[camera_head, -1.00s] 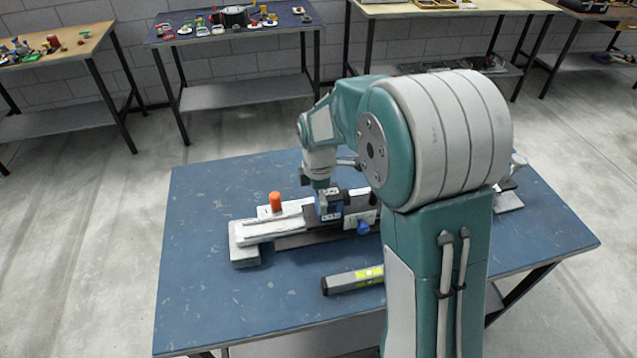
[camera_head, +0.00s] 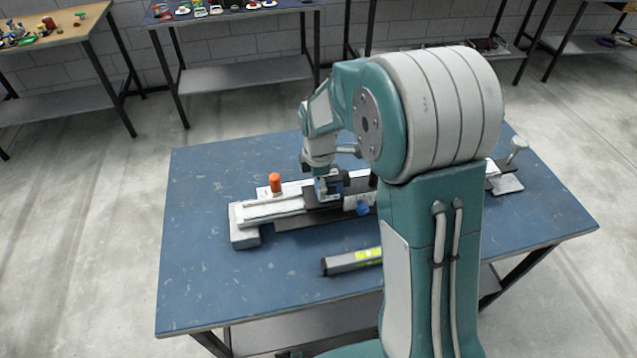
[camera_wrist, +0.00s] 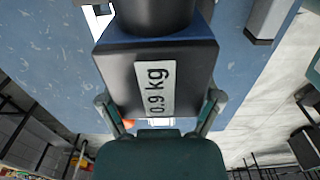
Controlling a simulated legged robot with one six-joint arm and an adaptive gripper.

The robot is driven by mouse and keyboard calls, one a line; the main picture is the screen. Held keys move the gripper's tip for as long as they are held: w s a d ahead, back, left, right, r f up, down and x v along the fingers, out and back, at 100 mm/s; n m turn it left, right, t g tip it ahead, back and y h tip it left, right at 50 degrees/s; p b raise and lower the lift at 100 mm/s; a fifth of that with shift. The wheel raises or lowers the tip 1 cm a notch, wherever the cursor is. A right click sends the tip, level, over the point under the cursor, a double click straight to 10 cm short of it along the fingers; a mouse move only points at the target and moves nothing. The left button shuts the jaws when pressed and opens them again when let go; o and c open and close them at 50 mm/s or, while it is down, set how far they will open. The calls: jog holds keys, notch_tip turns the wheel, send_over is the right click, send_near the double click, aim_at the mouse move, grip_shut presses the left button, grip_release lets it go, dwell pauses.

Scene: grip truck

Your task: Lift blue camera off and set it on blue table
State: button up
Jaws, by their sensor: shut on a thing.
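The blue camera (camera_head: 327,188) is a small black and blue box in the head view, at the middle of the long grey and white rail fixture. In the wrist view the camera (camera_wrist: 200,62) shows a black face with a white "0.9 kg" label, a round black part and blue edges. My gripper (camera_wrist: 158,100) has one finger on each side of it and is shut on it. In the head view my gripper (camera_head: 318,172) is at the camera, partly hidden. I cannot tell whether the camera still touches the fixture. The blue table (camera_head: 205,270) lies beneath.
The fixture (camera_head: 245,225) has an orange knob (camera_head: 275,182) and a blue knob (camera_head: 363,208). The table's left and front left are clear. My arm hides much of the right side.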

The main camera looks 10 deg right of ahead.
jog(key=shift+r, duration=1.25)
dwell(0.6)
jog(key=shift+r, duration=2.5)
jog(key=shift+r, duration=0.1)
notch_tip(320, 180, up, 13)
jog(key=shift+r, duration=0.2)
dwell(1.6)
